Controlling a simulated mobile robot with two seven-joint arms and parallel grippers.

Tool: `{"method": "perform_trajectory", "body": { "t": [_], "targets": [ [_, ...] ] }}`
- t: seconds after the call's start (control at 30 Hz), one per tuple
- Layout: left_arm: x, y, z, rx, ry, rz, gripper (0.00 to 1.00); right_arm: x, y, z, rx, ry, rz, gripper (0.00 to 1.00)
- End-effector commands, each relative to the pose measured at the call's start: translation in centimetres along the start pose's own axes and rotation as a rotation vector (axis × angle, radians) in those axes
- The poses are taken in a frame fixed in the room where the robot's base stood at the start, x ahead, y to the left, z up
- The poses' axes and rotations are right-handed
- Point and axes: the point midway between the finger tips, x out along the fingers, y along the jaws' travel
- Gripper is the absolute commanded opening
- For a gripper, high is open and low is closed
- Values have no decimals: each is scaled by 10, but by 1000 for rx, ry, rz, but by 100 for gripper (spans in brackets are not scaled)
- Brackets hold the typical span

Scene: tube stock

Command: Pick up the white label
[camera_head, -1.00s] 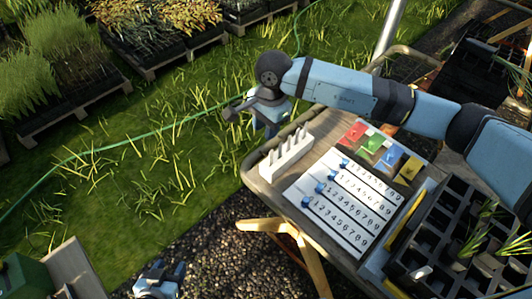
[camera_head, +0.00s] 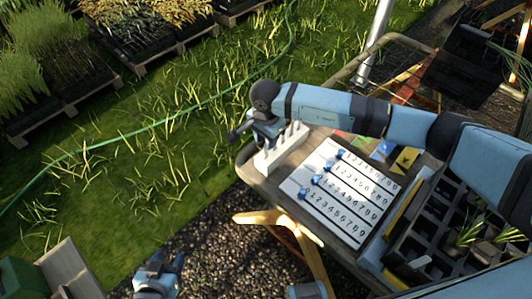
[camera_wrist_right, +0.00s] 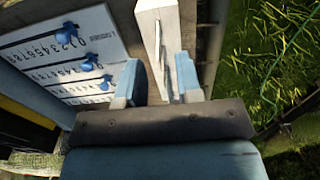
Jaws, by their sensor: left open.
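Several thin white labels stand upright in a white rack (camera_head: 268,163) at the near-left corner of the table. My right gripper (camera_head: 272,132) is over the rack in the head view and hides part of it. In the right wrist view, a thin white label (camera_wrist_right: 163,62) stands edge-on between the spread fingers of the right gripper (camera_wrist_right: 160,83), and the white rack's top is just beyond. I cannot tell whether a finger touches the label. My left gripper (camera_head: 160,268) is open and empty, low at the bottom, away from the table.
A white number board (camera_head: 340,195) with several blue sliders lies beside the rack. Coloured cards (camera_head: 404,160) lie behind it, partly hidden by my right arm. A black plant tray (camera_head: 440,225) stands at the right. Grass and gravel lie left of the table.

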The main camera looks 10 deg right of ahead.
Motion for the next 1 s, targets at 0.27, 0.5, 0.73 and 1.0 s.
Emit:
{"method": "perform_trajectory", "body": {
  "t": [0.27,0.5,0.73,1.0],
  "targets": [
    [-3,0,-3,7,1,-1,49,34,1,1,1,-1,-1,32],
    [-2,0,2,8,-6,-1,49,34,1,1,0,0,-1,19],
    [-2,0,0,8,-3,-1,49,34,1,1,0,-1,-1,0],
    [-4,0,-4,8,5,-1,49,34,1,1,0,-1,-1,0]
  ]
}}
